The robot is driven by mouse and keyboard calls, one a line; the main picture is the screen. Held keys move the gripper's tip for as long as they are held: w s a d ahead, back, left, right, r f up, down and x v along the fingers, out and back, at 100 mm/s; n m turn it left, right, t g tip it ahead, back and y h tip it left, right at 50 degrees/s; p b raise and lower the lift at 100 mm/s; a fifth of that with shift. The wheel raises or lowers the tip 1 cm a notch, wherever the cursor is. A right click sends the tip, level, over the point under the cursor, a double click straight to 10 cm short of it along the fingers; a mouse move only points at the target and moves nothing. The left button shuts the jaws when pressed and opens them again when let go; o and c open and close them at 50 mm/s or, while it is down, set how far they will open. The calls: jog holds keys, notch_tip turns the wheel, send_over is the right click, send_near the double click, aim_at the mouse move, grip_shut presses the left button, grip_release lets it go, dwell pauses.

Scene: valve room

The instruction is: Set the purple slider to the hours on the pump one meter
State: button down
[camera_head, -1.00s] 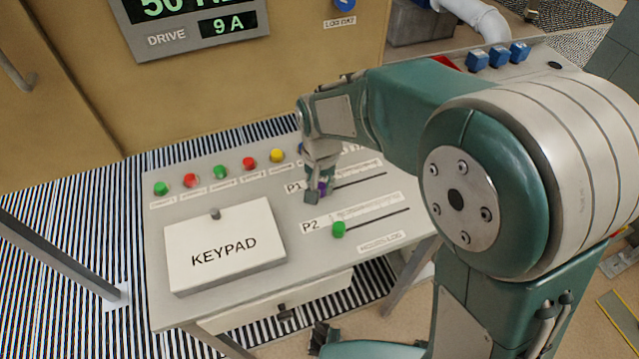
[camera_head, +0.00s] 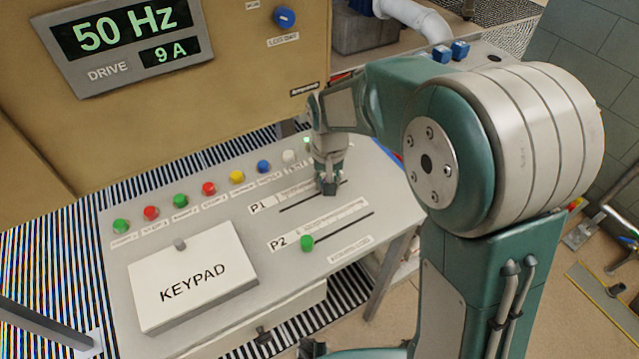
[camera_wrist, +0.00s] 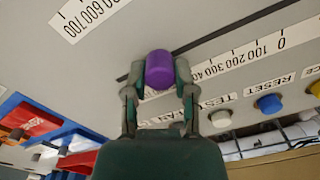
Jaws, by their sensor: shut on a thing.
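My gripper (camera_head: 328,190) is down at the P1 slot on the grey console (camera_head: 385,205), toward the slot's right end. In the wrist view my gripper (camera_wrist: 160,85) has its two fingers on either side of the purple slider (camera_wrist: 159,70), shut on it. In the head view my gripper hides the slider. The P1 scale (camera_wrist: 240,57) shows marks from 0 to 400 beside the slot in the wrist view. The marks beyond are hidden behind a finger and the slider. I see no hours meter for pump one.
The green P2 slider (camera_head: 307,243) sits just in front of the P1 row. Several coloured buttons (camera_head: 208,189) line the back of the console, close to my gripper. A raised keypad box (camera_head: 195,285) is at the left. A drive display (camera_head: 130,40) reads 50 Hz and 9 A.

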jog(key=shift+f, duration=0.1)
jog(key=shift+c, duration=2)
grip_release()
notch_tip(320, 180, up, 12)
jog(key=shift+a, duration=0.1)
